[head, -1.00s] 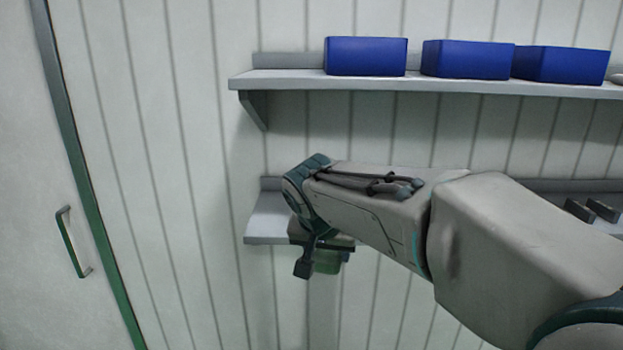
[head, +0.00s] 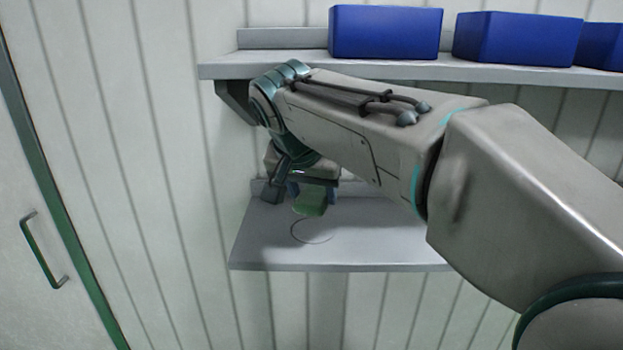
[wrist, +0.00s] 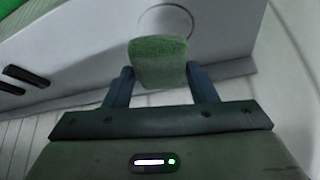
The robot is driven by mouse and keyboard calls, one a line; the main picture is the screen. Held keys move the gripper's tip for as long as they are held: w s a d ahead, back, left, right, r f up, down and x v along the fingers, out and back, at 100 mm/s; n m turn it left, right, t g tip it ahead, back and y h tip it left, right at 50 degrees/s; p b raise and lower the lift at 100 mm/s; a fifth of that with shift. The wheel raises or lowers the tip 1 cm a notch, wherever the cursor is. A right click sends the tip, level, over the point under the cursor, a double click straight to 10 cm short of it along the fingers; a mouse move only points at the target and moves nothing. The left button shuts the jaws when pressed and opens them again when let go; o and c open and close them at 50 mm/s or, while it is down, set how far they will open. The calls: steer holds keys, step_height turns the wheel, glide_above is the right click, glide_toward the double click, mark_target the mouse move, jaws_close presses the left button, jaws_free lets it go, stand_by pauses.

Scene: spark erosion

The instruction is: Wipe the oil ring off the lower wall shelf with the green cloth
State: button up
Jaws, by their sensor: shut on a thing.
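The lower wall shelf (head: 375,245) is a grey board below the upper one. The oil ring (head: 311,232) is a thin dark circle near its left end. It also shows in the wrist view (wrist: 166,8), just beyond the cloth. The green cloth (head: 310,202) is a folded pad, also in the wrist view (wrist: 158,62). My gripper (wrist: 160,78) is shut on the cloth. In the head view the cloth is at the ring's back edge, partly over it. I cannot tell whether it touches the shelf.
The upper shelf (head: 480,72) with several blue bins (head: 385,32) is close behind and above my arm. In the wrist view dark blocks (wrist: 26,76) lie farther along at the left. A door with a handle (head: 43,250) is at the left.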

mark_target(312, 223)
steer(key=shift+s+f, duration=0.25)
steer(key=shift+s, duration=0.05)
steer(key=shift+f+b, duration=0.35)
steer(key=shift+b, duration=0.15)
steer(key=shift+f+b, duration=1.55)
steer(key=shift+f, duration=0.75)
steer(key=shift+f+b, duration=0.95)
steer(key=shift+f, duration=0.05)
steer(key=shift+w, duration=0.1)
steer(key=shift+w+r+p, duration=0.2)
steer(key=shift+w+p, duration=0.4)
steer(key=shift+w, duration=0.7)
steer(key=shift+w+d+f+p, duration=0.1)
steer(key=shift+w+p, duration=0.1)
steer(key=shift+w, duration=0.65)
steer(key=shift+w+a+f+p, duration=0.1)
steer(key=shift+w+p, duration=0.1)
steer(key=shift+w, duration=0.65)
steer(key=shift+w+d+f+p, duration=0.1)
steer(key=shift+w+p, duration=0.1)
steer(key=shift+w, duration=0.65)
steer(key=shift+s, duration=0.15)
